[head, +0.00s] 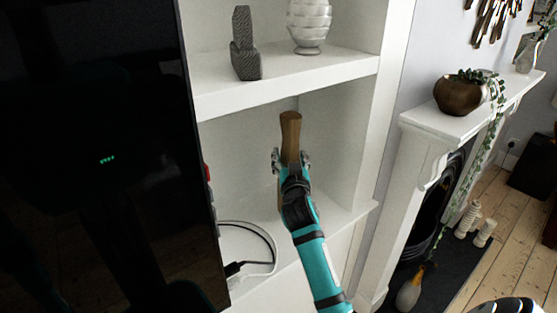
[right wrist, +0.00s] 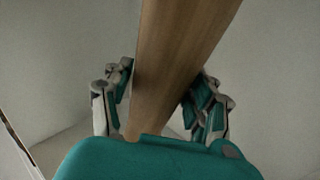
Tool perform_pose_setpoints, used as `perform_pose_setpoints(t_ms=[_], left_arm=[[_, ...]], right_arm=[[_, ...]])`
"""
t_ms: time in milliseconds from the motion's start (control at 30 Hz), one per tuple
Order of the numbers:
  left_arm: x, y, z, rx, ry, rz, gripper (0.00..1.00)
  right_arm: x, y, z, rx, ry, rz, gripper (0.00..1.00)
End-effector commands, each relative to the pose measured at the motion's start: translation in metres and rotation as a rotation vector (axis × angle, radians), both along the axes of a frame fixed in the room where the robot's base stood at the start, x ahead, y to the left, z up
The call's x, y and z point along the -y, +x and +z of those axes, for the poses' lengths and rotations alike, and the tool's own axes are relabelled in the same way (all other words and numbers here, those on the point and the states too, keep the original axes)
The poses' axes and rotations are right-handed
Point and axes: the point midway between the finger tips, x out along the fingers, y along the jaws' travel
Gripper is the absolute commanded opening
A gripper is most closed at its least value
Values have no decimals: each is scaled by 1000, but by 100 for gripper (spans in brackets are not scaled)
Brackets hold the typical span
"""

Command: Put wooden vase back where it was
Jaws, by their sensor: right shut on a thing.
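The wooden vase (head: 290,132) is tall, narrow and brown, and stands nearly upright inside the white shelf alcove. My right gripper (head: 290,160) is shut on it around its middle. In the right wrist view the vase (right wrist: 178,65) runs up between the two fingers of the gripper (right wrist: 165,95). The vase's lower part is mostly hidden behind my gripper, so I cannot tell whether its base touches the shelf. My left gripper is not in view.
The upper shelf (head: 310,67) above the vase bears a grey sculpture (head: 243,50) and a white vase (head: 309,22). A large black screen (head: 90,100) closes off the left. A mantelpiece (head: 425,120) with a planter (head: 460,95) stands right.

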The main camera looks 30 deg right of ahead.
Motion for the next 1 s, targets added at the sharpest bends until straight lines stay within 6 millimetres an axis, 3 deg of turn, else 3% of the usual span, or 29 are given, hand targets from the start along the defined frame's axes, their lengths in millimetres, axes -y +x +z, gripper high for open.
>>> perform_pose_setpoints(t_ms=[100,300,467,700,1000], left_arm=[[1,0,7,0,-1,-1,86],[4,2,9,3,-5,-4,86],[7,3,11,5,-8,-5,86],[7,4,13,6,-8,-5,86],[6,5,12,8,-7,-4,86]], right_arm=[[4,32,2,6,0,1,2],[8,64,-3,5,-1,1,2],[9,70,-8,4,0,1,2],[8,70,-37,4,0,1,2],[9,70,-40,5,-1,1,2]])
